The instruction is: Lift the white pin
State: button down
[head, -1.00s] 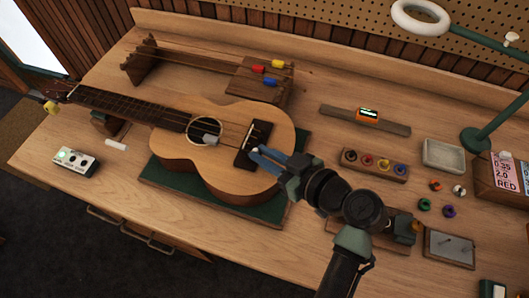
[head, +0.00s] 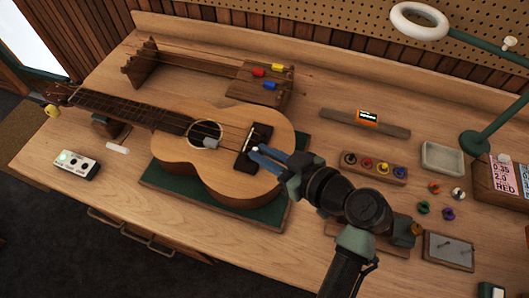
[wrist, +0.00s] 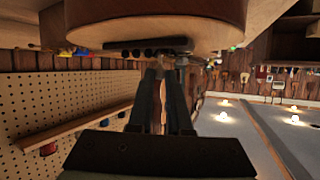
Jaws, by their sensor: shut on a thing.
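The ukulele (head: 250,122) lies face up on a green mat (head: 160,186) on the workbench, its neck toward the left. Its dark bridge (head: 243,164) sits at the right of the body. The white pin (head: 255,149) shows as a small pale dot at the bridge, right at my fingertips. My gripper (head: 262,152) reaches in from the right with its blue fingers shut on the pin. In the wrist view, the fingertips (wrist: 167,62) meet beside the dark bridge (wrist: 150,47), and the pin is hidden there. I cannot tell whether the pin is clear of its hole.
A wooden block with several coloured pegs (head: 375,168) stands right of my gripper, near a shallow tray (head: 442,158). A wooden rack (head: 145,62) is behind the ukulele. A white pedal-like box (head: 78,165) is at front left. A green-armed lamp (head: 478,140) stands right.

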jog(key=c, duration=0.8)
grip_release()
jog(key=shift+r, duration=0.2)
jog(key=shift+c, duration=0.2)
jog(key=b+v, duration=0.2)
jog(key=v, duration=1.1)
